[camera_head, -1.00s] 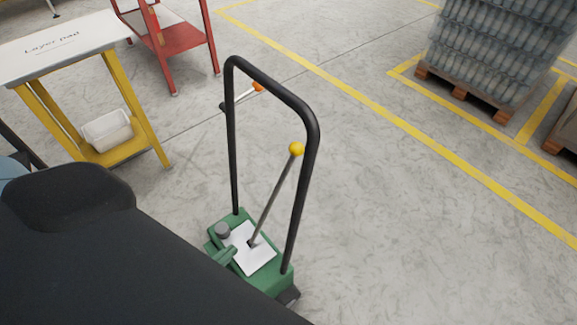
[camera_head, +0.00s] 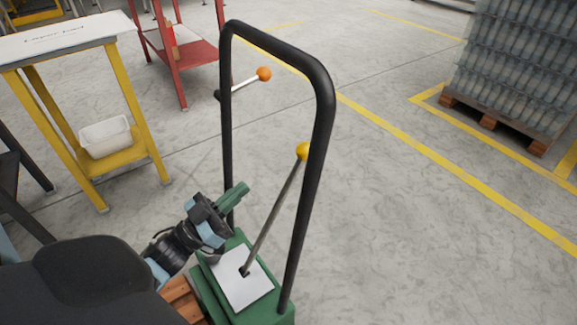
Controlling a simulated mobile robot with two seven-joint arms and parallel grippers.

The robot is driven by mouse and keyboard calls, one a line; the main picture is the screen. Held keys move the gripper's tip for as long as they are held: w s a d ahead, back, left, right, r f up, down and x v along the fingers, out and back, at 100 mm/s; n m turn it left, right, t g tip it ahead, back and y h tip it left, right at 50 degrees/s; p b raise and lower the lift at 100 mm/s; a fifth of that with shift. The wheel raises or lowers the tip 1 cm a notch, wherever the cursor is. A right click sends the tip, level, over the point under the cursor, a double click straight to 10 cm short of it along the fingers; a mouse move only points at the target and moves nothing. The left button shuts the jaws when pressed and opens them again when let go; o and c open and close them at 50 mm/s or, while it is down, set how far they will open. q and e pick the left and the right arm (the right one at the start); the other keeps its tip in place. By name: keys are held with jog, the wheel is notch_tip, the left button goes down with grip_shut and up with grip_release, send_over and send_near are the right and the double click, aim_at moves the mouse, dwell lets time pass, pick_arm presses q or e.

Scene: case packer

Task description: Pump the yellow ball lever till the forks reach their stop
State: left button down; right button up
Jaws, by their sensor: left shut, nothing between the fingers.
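The yellow ball (camera_head: 303,151) tops a thin grey lever (camera_head: 272,217) that leans to the right from a slot in the white plate on the green pump body (camera_head: 243,289). The ball shows close to the right post of the black handle frame (camera_head: 320,120). My left gripper (camera_head: 241,190) is shut and empty. It shows left of the lever, lower in the picture than the ball and apart from it, with its green fingers pointing up and right near the frame's left post. My right gripper is not in view. The forks cannot be seen.
An orange ball lever (camera_head: 264,74) sticks out from the frame's left post. A yellow table (camera_head: 140,125) with a white bin (camera_head: 105,137) stands left, a red stand (camera_head: 190,55) behind. Wooden slats (camera_head: 184,298) show beside the pump. The floor to the right is clear up to a loaded pallet (camera_head: 488,122).

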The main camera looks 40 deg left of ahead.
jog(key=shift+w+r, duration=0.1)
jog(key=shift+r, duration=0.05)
pick_arm(q)
jog(key=shift+w+r, duration=0.1)
notch_tip(320, 180, up, 2)
jog(key=r+b, duration=0.1)
jog(key=b, duration=0.1)
send_over(287, 182)
jog(key=s, duration=0.1)
jog(key=shift+s+a+f, duration=0.1)
jog(key=shift+a+f, duration=0.05)
jog(key=shift+f, duration=0.1)
jog(key=shift+w+d+f, duration=0.15)
jog(key=shift+w+d, duration=0.05)
jog(key=shift+w, duration=0.3)
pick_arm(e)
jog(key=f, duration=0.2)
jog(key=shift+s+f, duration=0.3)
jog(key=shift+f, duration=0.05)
pick_arm(q)
jog(key=shift+w, duration=0.1)
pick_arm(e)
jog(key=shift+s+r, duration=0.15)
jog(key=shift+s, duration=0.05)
